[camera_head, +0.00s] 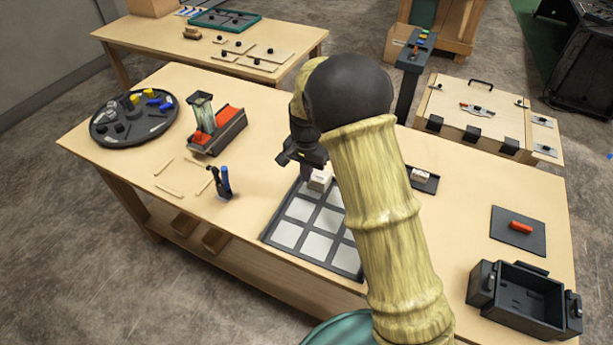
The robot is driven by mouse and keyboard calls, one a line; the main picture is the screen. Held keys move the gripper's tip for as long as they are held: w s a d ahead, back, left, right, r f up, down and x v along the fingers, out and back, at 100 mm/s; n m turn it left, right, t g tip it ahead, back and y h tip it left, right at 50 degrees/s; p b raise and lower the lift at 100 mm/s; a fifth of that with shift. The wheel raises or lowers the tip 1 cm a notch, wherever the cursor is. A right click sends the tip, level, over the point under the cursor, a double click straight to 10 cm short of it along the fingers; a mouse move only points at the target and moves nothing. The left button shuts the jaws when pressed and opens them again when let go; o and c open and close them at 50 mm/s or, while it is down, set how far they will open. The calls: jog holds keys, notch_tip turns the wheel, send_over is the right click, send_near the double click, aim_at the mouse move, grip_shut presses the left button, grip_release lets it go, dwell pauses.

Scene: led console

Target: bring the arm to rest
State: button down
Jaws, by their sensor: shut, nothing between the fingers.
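My arm (380,210) reaches up from the bottom of the head view and bends at a large dark joint. My gripper (307,165) points down above the far edge of the dark grid panel (292,217) with pale square cells. It is shut and holds nothing. A small white block (320,181) is just below and right of the fingers; whether they touch it, I cannot tell. My arm hides part of the panel's right side.
On the wooden table (245,190) are a round dark tray (134,130), a red and grey device (218,133), upright dark tools (221,184), a red piece on a dark mat (510,238) and an open black box (520,300).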

dwell(0.3)
jog(key=s+d+r+n+t, duration=0.1)
jog(key=s+d+r, duration=0.3)
jog(key=s+d, duration=0.5)
jog(key=s+d+r+n+t, duration=0.1)
jog(key=s+d+r+n, duration=0.2)
jog(key=s+d, duration=0.7)
jog(key=shift+s+r+n+t, duration=0.3)
jog(key=shift+s+r+n, duration=0.1)
jog(key=shift+s, duration=0.2)
